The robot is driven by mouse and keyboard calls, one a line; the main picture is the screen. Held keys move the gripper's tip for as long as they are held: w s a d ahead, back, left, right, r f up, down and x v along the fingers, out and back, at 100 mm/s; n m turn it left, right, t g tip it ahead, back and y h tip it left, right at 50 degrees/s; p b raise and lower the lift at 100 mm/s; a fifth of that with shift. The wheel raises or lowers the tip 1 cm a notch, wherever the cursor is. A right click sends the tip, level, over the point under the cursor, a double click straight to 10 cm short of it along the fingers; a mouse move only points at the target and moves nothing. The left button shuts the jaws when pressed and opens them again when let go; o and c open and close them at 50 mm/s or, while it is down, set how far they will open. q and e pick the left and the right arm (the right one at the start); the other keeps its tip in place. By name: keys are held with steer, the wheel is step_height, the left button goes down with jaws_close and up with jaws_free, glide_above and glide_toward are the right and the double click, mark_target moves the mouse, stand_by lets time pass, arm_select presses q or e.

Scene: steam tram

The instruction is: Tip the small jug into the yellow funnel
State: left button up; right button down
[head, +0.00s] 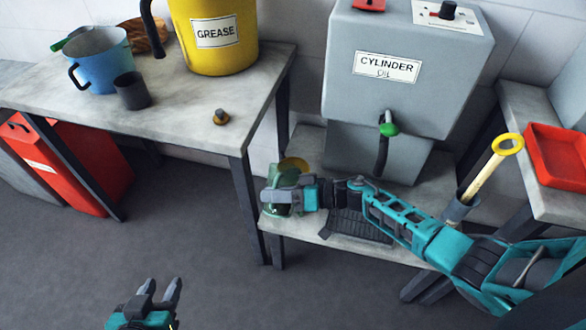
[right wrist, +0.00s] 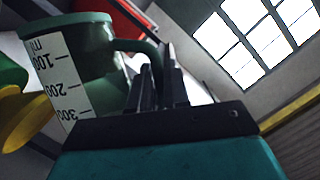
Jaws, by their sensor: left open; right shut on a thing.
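The small jug (head: 277,200) is green with a white strip. It is at the end of my right arm, above the low shelf in the head view. My right gripper (head: 296,192) is shut on it at the handle side. In the right wrist view the jug (right wrist: 95,65) shows a scale marked in ml; I cannot tell how far it tilts. The yellow funnel (head: 293,164) shows partly behind the jug, its lower part hidden. A yellow shape at the left of the right wrist view may be the funnel. My left gripper (head: 162,292) is open and empty above the floor.
The grey cylinder oil tank (head: 350,95) with a green-handled tap (head: 388,128) stands behind. A table at left holds the yellow grease jug (head: 235,55), a blue jug (head: 105,65) and a dark cup (head: 132,92). A yellow-handled tool (head: 488,170) stands at right. Floor at front is clear.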

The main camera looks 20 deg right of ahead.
steer(key=shift+r, duration=0.1)
steer(key=shift+w+d+r+m+p, duration=0.2)
steer(key=shift+m+p, duration=0.1)
steer(key=shift+m, duration=0.1)
stand_by(0.8)
steer(key=shift+w+d+r+m+y, duration=0.1)
steer(key=shift+w+r+m+y, duration=0.15)
steer(key=shift+m, duration=0.25)
stand_by(0.4)
steer(key=shift+w+d+r+m+p, duration=0.2)
steer(key=shift+r+m+p, duration=0.2)
steer(key=shift+p, duration=0.05)
steer(key=shift+y, duration=0.25)
stand_by(0.7)
